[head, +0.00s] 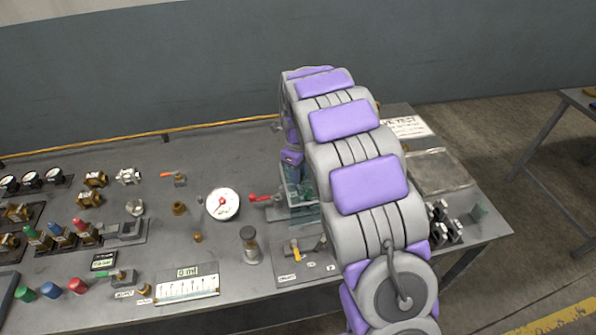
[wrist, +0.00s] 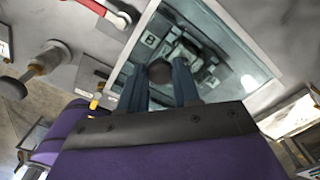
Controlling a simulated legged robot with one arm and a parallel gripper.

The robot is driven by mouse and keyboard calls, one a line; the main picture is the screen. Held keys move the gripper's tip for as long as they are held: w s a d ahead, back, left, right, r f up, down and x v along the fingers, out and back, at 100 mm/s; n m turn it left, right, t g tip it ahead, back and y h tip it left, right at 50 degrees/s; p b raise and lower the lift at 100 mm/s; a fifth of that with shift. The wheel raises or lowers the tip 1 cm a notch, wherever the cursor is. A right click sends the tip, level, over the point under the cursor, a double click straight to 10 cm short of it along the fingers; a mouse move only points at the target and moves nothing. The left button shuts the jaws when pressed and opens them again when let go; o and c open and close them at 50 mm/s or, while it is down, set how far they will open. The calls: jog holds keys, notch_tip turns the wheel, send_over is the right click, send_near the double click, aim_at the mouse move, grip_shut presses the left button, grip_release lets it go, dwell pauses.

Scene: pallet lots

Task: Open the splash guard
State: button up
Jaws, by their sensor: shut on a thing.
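The splash guard is a clear, greenish panel with a pale frame. It fills the middle of the wrist view (wrist: 225,100) and shows in the head view beside my arm (head: 297,205). Its dark round knob (wrist: 160,72) sits between the two blue-grey fingers of my gripper (wrist: 160,80), which is shut on it. How far the guard stands open, I cannot tell.
A red-handled valve (head: 262,198) stands just left of the guard, with a round gauge (head: 222,204) beyond it. A grey tray (head: 440,172) and dark fittings (head: 442,222) lie to the right. Several valves and gauges crowd the left of the bench (head: 330,284).

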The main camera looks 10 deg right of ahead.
grip_shut()
jog(key=d+p, duration=0.6)
jog(key=d, duration=1.3)
jog(key=shift+d, duration=0.25)
jog(key=o, duration=0.8)
grip_release()
jog(key=shift+r, duration=0.1)
notch_tip(320, 180, up, 17)
jog(key=p, duration=0.2)
